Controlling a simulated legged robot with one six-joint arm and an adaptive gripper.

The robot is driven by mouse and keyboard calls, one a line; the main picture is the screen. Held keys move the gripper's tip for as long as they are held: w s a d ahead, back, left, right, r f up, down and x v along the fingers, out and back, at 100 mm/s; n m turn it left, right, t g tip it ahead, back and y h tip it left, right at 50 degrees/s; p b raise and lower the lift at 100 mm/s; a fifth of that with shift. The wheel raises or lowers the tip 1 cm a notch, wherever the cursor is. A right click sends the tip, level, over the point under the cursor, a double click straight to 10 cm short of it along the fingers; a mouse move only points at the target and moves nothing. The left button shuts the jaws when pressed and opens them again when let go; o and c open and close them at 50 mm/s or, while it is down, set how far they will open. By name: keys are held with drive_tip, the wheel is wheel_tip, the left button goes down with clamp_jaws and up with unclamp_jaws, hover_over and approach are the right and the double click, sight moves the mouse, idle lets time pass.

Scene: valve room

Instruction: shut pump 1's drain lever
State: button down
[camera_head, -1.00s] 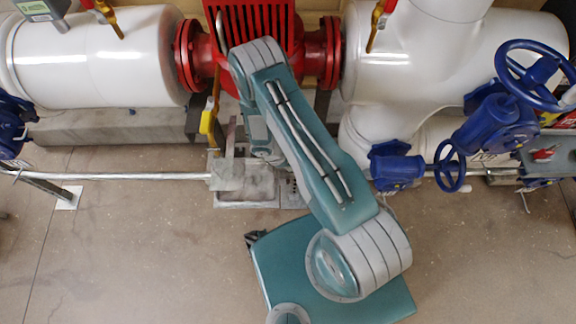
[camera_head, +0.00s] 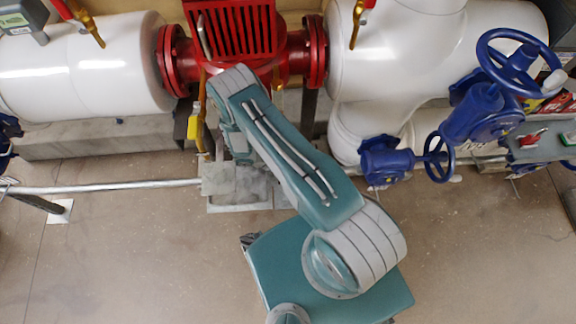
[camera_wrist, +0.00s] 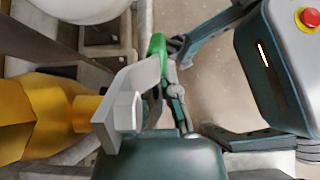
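In the wrist view, a brass-yellow valve body (camera_wrist: 45,110) fills the left side. A pale grey bracket-like lever part (camera_wrist: 128,100) stands in front of it, with a green piece (camera_wrist: 156,46) at its upper end. I take this to be the drain lever. My gripper (camera_wrist: 172,62) is right beside the green piece; whether it touches or grips it is unclear, and its finger spacing is hidden. In the head view, my arm covers the gripper. A yellow piece (camera_head: 195,121) hangs below the red pump (camera_head: 240,35), left of my arm.
White pipes (camera_head: 85,65) flank the pump. A horizontal metal rail (camera_head: 110,187) runs low at left. Blue handwheels (camera_head: 517,62) and a grey control box (camera_head: 545,140) stand at right. The concrete floor (camera_head: 120,260) is clear in front.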

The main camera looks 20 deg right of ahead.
drive_tip(key=shift+d+h, duration=0.15)
drive_tip(key=shift+h, duration=0.15)
idle(0.5)
drive_tip(key=shift+w+a+f+y, duration=0.15)
drive_tip(key=shift+w+a+y, duration=0.1)
drive_tip(key=shift+a+y, duration=0.5)
drive_tip(key=w+a+r+t+y, duration=0.1)
drive_tip(key=a+r+y, duration=0.4)
drive_tip(key=r, duration=0.5)
drive_tip(key=shift+w+a+t+y, duration=0.4)
drive_tip(key=shift+a+t, duration=0.1)
drive_tip(key=shift+t, duration=0.1)
drive_tip(key=shift+r, duration=0.1)
